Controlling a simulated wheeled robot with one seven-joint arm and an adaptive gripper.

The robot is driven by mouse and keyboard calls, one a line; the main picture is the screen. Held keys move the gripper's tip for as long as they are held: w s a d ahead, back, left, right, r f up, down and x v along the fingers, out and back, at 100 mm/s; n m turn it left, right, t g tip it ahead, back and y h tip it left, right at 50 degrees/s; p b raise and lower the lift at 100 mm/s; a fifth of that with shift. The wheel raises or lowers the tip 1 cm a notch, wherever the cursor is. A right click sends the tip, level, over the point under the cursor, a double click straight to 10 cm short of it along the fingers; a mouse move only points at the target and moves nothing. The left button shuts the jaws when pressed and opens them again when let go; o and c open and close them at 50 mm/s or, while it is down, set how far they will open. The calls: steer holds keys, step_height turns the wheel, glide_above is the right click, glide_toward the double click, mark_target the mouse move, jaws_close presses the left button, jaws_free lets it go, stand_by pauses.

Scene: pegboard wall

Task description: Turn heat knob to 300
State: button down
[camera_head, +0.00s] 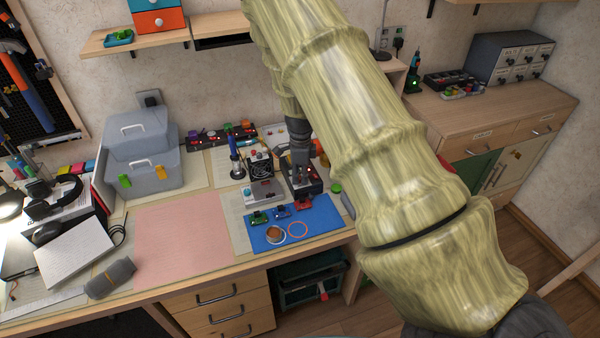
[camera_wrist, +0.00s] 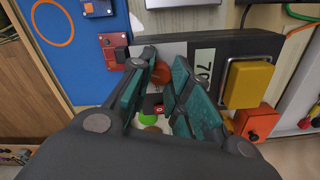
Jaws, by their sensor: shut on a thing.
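The heat station (camera_wrist: 278,45) is a dark box with a pale display (camera_wrist: 204,62), on which a partly visible "70" can be read sideways in the wrist view. My gripper (camera_wrist: 164,66) has teal-padded fingers on either side of a reddish-brown round knob (camera_wrist: 162,76), apparently the heat knob, and is shut on it. The fingers hide much of the knob, so its pointer and scale cannot be read. In the head view my gripper (camera_head: 301,165) is down at the dark station (camera_head: 312,188); the knob is hidden there.
A blue mat (camera_head: 320,222) with small coloured parts lies in front. A grey device with a fan (camera_head: 262,188) stands left. The pink mat (camera_head: 180,240) is clear.

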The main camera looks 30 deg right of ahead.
steer(key=shift+w+d+r+m, duration=0.1)
steer(key=shift+d+m, duration=0.05)
steer(key=shift+m, duration=0.15)
steer(key=c, duration=1.3)
jaws_free()
step_height(320, 180, up, 12)
